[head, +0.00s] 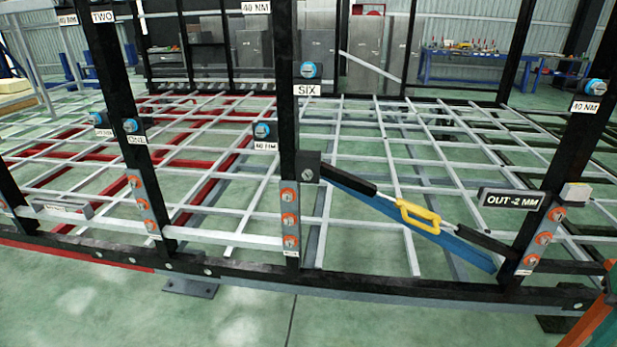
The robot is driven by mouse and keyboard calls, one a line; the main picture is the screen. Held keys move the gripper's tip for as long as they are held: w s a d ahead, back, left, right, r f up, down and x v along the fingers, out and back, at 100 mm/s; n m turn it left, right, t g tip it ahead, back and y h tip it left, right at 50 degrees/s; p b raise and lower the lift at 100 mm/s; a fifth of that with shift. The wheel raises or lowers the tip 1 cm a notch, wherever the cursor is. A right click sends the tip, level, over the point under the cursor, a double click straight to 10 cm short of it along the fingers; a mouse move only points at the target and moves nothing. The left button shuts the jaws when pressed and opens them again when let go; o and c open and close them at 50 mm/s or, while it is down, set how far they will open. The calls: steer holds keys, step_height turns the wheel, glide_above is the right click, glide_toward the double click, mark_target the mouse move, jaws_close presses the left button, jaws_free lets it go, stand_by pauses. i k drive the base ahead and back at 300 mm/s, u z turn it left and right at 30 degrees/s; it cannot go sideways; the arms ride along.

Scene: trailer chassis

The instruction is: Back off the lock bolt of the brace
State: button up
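The brace (387,200) runs diagonally from a dark block (307,166) on the post labelled SIX down to the foot of the right post. It has black sleeves and a pale rod, with a yellow loop-shaped handle (419,216) at its middle. A blue bar (450,247) lies along its lower side. I cannot make out which part is the lock bolt. A sign reading OUT -2 MM (511,199) sits above the brace's lower end, by the right post. My gripper is not in view.
Black posts, such as the SIX post (283,120), rise from the chassis rail (380,287). They carry blue-capped fittings (311,70) and plates with orange-ringed bolts (289,218). An orange and green object (601,312) cuts in at lower right. The green floor in front is clear.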

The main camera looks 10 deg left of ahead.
mark_target(307, 175)
steer(key=z, duration=1.25)
steer(key=k, duration=1.9)
steer(key=u, duration=1.3)
steer(key=i, duration=1.05)
steer(key=z, duration=0.05)
